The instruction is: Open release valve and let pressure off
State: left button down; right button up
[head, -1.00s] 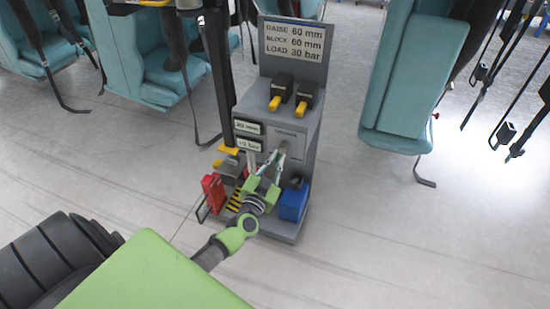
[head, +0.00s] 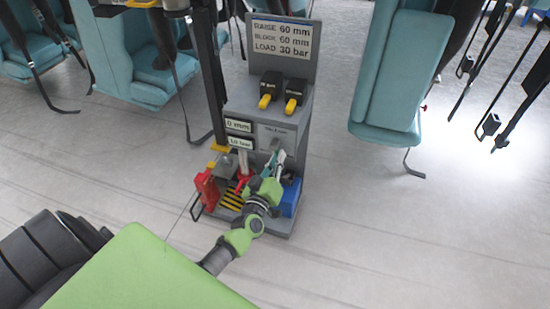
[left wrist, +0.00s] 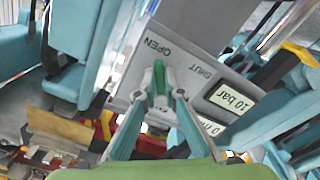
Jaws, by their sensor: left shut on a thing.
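The grey control stand (head: 277,170) has a small panel with a valve on its front. In the left wrist view, the green valve handle (left wrist: 158,78) is between my left fingertips (left wrist: 159,82), which are shut on it. The words OPEN (left wrist: 157,46) and SHUT (left wrist: 200,70) are printed on the panel above the handle, and the handle's end is just below OPEN. In the head view my left gripper (head: 275,164) is at the front of the stand and hides most of the handle. The pressure display (head: 240,142) reads 10 bar. My right gripper is not in view.
The display above (head: 238,126) seems to read 0 mm. Two yellow-tipped levers (head: 278,104) are on top of the stand. A red item (head: 206,188) and a blue box (head: 291,197) flank its base. Teal seats (head: 391,90) hang on both sides.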

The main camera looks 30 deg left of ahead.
pick_arm(q)
jog(key=shift+d+r+n, duration=0.2)
jog(key=shift+d+n, duration=0.1)
jog(key=shift+n, duration=0.8)
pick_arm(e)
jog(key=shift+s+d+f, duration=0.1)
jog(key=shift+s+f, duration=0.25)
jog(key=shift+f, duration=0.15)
pick_arm(q)
jog(key=c, duration=2.1)
grip_release()
jog(key=shift+c, duration=0.2)
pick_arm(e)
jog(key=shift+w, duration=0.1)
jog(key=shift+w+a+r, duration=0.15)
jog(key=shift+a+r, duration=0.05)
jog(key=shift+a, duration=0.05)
pick_arm(q)
jog(key=v, duration=1.2)
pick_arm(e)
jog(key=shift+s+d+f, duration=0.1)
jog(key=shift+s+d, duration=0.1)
